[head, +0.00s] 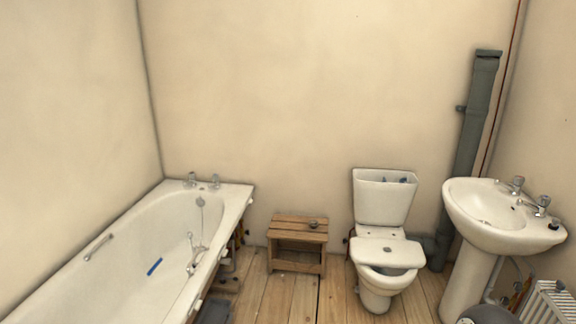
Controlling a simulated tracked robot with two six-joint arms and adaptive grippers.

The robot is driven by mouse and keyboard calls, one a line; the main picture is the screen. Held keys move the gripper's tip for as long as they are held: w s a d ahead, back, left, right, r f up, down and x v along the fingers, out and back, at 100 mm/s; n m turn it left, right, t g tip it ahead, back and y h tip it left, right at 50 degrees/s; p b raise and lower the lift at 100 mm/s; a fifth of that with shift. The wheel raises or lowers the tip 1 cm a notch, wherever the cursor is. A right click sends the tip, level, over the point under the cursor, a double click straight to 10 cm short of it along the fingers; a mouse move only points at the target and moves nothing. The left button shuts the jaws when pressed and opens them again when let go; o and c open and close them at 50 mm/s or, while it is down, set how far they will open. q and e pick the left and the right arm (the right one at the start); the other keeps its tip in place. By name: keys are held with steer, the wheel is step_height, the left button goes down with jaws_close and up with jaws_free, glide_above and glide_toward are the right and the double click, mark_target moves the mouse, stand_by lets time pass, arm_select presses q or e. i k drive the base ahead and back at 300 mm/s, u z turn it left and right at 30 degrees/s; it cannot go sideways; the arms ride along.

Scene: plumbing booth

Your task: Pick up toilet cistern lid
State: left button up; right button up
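The toilet cistern lid (372,254) is a white slab with a small round button in its middle. It lies flat across the rear part of the toilet bowl (376,295). The cistern (381,203) behind it stands open at the top, with blue fittings showing inside. The front of the bowl opening shows below the lid. Neither of my grippers is in the head view.
A bathtub (150,250) fills the left side. A pedestal basin (500,235), grey soil pipe (475,130) and white radiator (550,303) are at the right. Bare floorboards lie before the stool.

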mark_target(366, 251)
steer(key=u, duration=0.05)
steer(key=i, duration=1.35)
steer(key=z, duration=0.25)
steer(key=i, duration=1.35)
steer(key=z, duration=0.7)
steer(key=i, duration=1)
steer(key=z, duration=0.3)
